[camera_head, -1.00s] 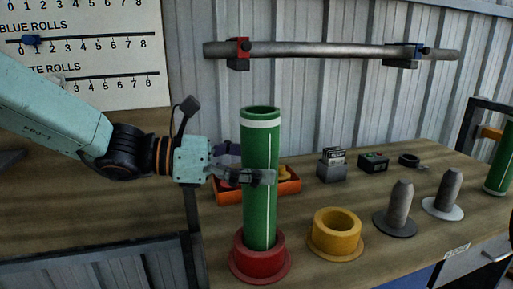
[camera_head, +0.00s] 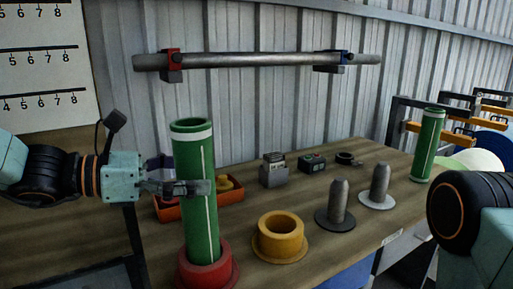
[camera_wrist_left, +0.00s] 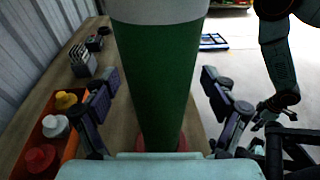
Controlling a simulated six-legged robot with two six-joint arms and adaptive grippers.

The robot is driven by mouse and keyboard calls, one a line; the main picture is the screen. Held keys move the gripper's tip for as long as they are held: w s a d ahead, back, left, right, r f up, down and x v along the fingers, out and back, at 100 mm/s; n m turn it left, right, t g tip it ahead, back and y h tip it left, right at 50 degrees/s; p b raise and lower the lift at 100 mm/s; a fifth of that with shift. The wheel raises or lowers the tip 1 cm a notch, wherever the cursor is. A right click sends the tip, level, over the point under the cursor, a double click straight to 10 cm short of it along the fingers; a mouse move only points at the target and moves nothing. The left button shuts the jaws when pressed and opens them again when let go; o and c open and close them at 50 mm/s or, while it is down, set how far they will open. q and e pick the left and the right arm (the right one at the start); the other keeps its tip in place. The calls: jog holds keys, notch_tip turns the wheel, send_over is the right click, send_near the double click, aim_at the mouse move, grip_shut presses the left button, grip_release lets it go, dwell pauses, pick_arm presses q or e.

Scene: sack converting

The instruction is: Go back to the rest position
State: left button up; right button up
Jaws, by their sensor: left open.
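A green roll (camera_head: 193,160) with a white band near its top stands upright in a red ring holder (camera_head: 212,268). My left gripper (camera_head: 203,188) is open, with its fingers at either side of the roll. In the left wrist view, the green roll (camera_wrist_left: 156,75) stands between the spread fingers of the left gripper (camera_wrist_left: 157,95), with gaps at both sides. Part of my right arm (camera_head: 465,212) shows at the right edge of the head view. In the left wrist view, the right gripper (camera_wrist_left: 264,117) appears small and dark at the right, its jaws unclear.
An empty yellow ring holder (camera_head: 280,236) and two grey pegs (camera_head: 338,200) (camera_head: 380,181) stand on the wooden bench (camera_head: 295,200). An orange tray (camera_head: 228,197) is behind the roll. Another green roll (camera_head: 427,145) stands farther right. A grey bar (camera_head: 255,60) hangs on the wall.

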aim_at(195, 208)
pick_arm(q)
notch_tip(195, 208, down, 7)
jog(key=shift+r+p, duration=0.3)
jog(key=shift+a+f, duration=0.1)
jog(key=shift+f, duration=0.1)
dwell(0.3)
